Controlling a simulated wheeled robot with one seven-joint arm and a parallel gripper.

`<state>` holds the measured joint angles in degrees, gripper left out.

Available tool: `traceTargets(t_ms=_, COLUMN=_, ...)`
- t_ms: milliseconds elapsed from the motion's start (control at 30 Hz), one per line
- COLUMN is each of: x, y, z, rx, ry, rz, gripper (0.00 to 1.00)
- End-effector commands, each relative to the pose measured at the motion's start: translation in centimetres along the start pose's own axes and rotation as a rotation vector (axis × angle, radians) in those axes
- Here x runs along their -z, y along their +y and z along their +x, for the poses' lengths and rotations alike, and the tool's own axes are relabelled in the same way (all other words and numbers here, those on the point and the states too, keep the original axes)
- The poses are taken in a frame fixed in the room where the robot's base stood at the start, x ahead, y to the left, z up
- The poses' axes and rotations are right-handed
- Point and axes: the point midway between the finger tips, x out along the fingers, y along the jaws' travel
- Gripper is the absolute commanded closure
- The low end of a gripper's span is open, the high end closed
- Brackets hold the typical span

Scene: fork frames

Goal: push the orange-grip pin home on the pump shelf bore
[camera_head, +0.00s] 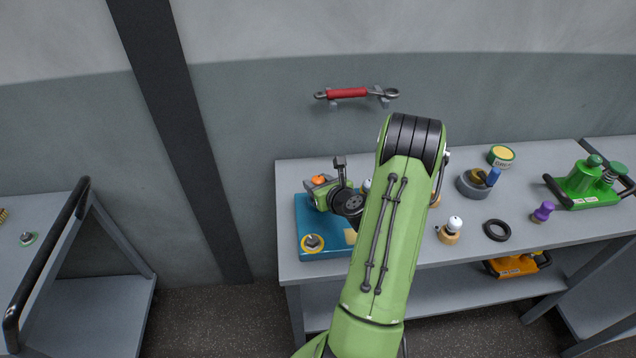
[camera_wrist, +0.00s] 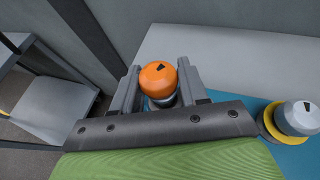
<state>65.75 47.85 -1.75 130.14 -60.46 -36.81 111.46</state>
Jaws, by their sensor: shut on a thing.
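The orange-grip pin shows its rounded orange grip (camera_wrist: 158,78), with a black mark on top and a grey collar below, in the wrist view. My gripper (camera_wrist: 160,88) is shut on it, one finger on each side. In the head view the orange grip (camera_head: 319,180) shows at my gripper (camera_head: 322,187), over the back left of a blue plate (camera_head: 308,212). The pin's shank and any bore under it are hidden, so I cannot tell how deep it sits. A grey-topped pin in a yellow ring (camera_head: 312,243) stands at the plate's front left.
The grey bench (camera_head: 480,262) also holds a white-topped pin (camera_head: 454,224), a black ring (camera_head: 497,230), a purple-grip pin (camera_head: 543,211) and a green pump (camera_head: 585,180). An orange pump (camera_head: 515,265) sits on the lower shelf.

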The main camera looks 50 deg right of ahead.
Motion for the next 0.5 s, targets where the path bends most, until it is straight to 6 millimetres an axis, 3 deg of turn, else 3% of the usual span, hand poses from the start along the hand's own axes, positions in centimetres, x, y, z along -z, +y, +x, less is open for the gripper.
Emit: traceTargets(t_ms=500, x=1.3, y=0.0, z=0.6, rx=0.0, ry=-0.001, rz=0.001, gripper=0.91)
